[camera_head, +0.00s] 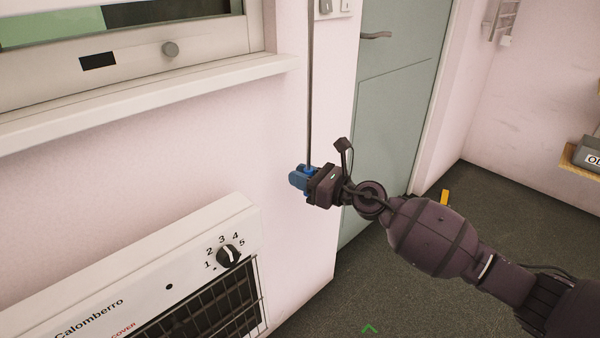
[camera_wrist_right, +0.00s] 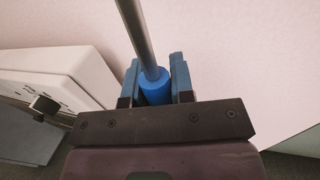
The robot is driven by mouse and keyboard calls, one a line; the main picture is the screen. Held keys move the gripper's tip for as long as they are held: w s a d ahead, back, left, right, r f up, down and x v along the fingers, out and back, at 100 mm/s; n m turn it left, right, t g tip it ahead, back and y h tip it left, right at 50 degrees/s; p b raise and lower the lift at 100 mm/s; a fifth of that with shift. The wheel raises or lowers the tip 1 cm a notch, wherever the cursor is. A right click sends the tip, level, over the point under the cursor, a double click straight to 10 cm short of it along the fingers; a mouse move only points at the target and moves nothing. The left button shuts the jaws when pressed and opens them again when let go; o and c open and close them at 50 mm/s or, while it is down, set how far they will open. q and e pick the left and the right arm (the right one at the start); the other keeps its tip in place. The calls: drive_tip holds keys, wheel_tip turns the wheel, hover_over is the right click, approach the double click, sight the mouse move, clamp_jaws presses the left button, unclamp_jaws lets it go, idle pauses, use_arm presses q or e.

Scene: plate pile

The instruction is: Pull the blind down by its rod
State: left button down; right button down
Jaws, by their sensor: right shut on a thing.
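The blind's rod (camera_head: 310,90) is a thin grey rod that hangs down the pale pink wall to the right of the window. Its lower end has a blue handle (camera_wrist_right: 154,86), seen clearly in the right wrist view. My right gripper (camera_head: 299,178) comes in from the right and is shut on the blue handle, with one blue finger on each side of it. The rod (camera_wrist_right: 136,32) rises from between the fingers, leaning to the left in that view. The blind itself cannot be made out. My left gripper is not in view.
A window sill (camera_head: 150,98) juts out at the upper left. A white heater (camera_head: 185,255) with a dial stands below it. A grey-green door (camera_head: 400,95) is behind my right arm. Dark open floor (camera_head: 400,285) lies at the lower right.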

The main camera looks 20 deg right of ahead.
drive_tip(key=shift+f, duration=0.3)
drive_tip(key=c, duration=1)
unclamp_jaws()
drive_tip(key=shift+r, duration=0.1)
drive_tip(key=shift+v, duration=5.4)
